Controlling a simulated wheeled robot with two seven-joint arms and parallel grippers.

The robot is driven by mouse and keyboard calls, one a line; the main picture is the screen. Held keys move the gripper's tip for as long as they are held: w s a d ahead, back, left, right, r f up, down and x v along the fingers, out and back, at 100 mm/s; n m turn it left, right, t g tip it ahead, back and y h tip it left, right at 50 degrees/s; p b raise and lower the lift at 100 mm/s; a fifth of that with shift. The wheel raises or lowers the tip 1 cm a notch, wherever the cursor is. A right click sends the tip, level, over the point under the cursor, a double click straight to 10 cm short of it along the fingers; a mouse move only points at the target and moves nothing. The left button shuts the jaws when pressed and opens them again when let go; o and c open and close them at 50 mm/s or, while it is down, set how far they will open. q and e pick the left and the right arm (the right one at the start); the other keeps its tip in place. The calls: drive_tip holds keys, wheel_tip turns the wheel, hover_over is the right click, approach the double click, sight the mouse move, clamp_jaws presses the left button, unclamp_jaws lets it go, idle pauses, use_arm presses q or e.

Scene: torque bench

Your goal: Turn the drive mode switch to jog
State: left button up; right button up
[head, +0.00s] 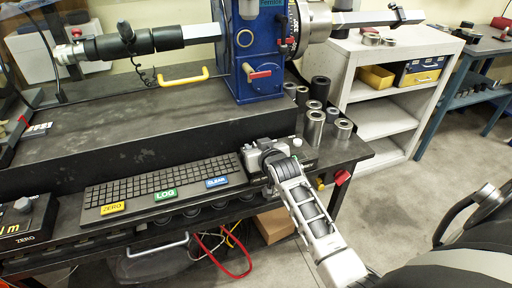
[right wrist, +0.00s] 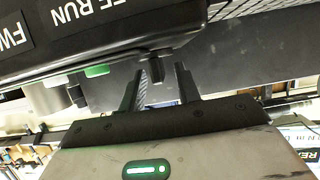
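In the right wrist view, a black panel (right wrist: 110,40) carries white labels, upside down, reading "FWD" (right wrist: 13,35) and partly "FREE RUN" (right wrist: 85,12). A small dark knob (right wrist: 156,70) stands out from its edge. My right gripper (right wrist: 159,75) is open, one finger on each side of this knob, with visible gaps. Whether this knob is the drive mode switch, and whether a jog mark is there, I cannot tell. In the head view my right gripper (head: 266,156) is at the bench's front edge, right of the keyboard, its fingertips hidden. My left gripper is not in view.
The keyboard (head: 165,183) has ZERO, LOG and CLEAR labels. A red knob (head: 342,178) and a yellow one (head: 320,184) sit at the bench front. Metal sockets (head: 314,128) stand behind the gripper. A blue machine (head: 255,75) is at the back.

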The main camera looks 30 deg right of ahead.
drive_tip(key=shift+w+d+f, duration=0.1)
drive_tip(key=shift+w+f, duration=0.05)
drive_tip(key=shift+w, duration=0.25)
drive_tip(key=shift+c, duration=0.3)
clamp_jaws()
